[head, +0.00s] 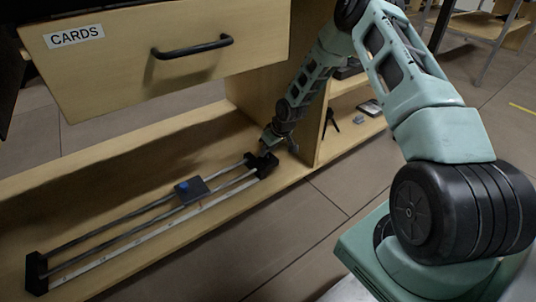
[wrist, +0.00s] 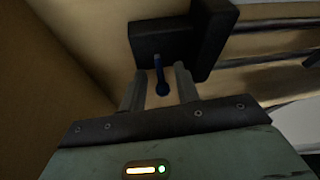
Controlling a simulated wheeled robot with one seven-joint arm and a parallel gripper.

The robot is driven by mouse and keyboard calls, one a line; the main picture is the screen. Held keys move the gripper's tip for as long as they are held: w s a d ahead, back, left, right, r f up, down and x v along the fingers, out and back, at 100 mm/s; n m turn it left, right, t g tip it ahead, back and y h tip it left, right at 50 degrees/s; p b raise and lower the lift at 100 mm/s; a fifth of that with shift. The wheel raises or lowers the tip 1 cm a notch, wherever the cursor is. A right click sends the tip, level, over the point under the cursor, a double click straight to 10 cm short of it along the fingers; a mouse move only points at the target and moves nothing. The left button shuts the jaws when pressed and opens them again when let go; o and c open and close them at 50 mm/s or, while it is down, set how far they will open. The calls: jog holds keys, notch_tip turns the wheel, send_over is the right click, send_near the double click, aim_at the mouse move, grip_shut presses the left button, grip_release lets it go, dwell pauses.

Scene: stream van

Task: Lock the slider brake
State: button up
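The slider lies on the low wooden shelf in the head view, with two parallel rails (head: 120,232) between black end blocks. Its dark carriage (head: 194,191) with a blue knob sits near the middle of the rails. My gripper (head: 268,146) is at the far right end block (head: 264,166). In the wrist view, a small blue lever (wrist: 160,76) with a rounded end stands at the black end block (wrist: 165,45). My gripper (wrist: 159,82) is open, with one finger on each side of the lever. Whether the fingers touch it, I cannot tell.
A wooden drawer (head: 110,75) marked CARDS, with a black handle (head: 192,47), is above the slider. An upright wooden panel (head: 312,120) stands close to my gripper on the right. Small items lie on the shelf beyond it. The floor in front is clear.

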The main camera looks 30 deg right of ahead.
jog(key=shift+w+f, duration=0.15)
jog(key=shift+f, duration=0.2)
grip_shut()
jog(key=shift+w+r, duration=0.1)
